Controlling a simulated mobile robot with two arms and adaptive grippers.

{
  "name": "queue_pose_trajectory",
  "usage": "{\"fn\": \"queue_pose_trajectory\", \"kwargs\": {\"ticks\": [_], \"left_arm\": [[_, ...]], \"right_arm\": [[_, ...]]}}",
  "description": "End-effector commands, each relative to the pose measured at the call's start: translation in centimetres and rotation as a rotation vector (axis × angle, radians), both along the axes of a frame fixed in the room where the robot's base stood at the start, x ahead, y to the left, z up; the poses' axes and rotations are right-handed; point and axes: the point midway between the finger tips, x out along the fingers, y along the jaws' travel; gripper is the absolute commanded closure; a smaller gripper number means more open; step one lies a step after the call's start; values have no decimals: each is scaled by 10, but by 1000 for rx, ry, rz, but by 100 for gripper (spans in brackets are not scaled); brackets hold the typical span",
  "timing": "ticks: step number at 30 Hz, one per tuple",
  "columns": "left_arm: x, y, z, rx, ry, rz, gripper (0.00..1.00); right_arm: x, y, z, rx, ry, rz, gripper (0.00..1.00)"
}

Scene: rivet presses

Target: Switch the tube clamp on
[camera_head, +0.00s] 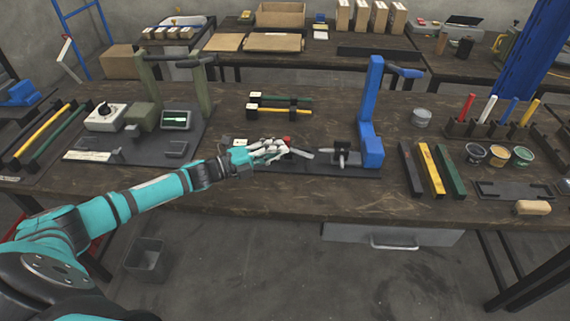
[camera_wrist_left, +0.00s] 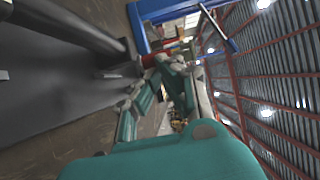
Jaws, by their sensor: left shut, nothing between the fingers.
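The blue press (camera_head: 371,110) stands on a dark base plate on the wooden bench, right of my left gripper. A small dark and grey fixture (camera_head: 341,155) sits on that plate and looks like the tube clamp. A small red knob or button (camera_head: 287,140) shows at my fingertips. My left gripper (camera_head: 283,150) is shut and empty, low over the left end of the plate. In the left wrist view its fingers (camera_wrist_left: 170,68) come together beside the red part (camera_wrist_left: 156,60). I cannot tell whether they touch it. My right gripper is not in view.
An olive press (camera_head: 146,95) with a white dial box (camera_head: 105,117) stands to the left. Yellow and black bars (camera_head: 280,109) lie behind my gripper. Coloured bars (camera_head: 431,169), small pots and a pen rack are to the right. Bare bench shows in front.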

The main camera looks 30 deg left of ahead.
Motion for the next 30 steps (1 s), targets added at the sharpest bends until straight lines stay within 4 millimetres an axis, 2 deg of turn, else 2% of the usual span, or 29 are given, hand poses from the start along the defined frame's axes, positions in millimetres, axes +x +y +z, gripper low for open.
{"fn": "queue_pose_trajectory", "kwargs": {"ticks": [3, 15, 30], "left_arm": [[10, 4, -1, 1, -5, 2, 100], [34, 7, 0, 0, -2, 1, 100], [44, 7, 1, 0, -1, 1, 100]], "right_arm": [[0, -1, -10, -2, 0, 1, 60], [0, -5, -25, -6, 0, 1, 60], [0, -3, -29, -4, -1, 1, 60]]}}
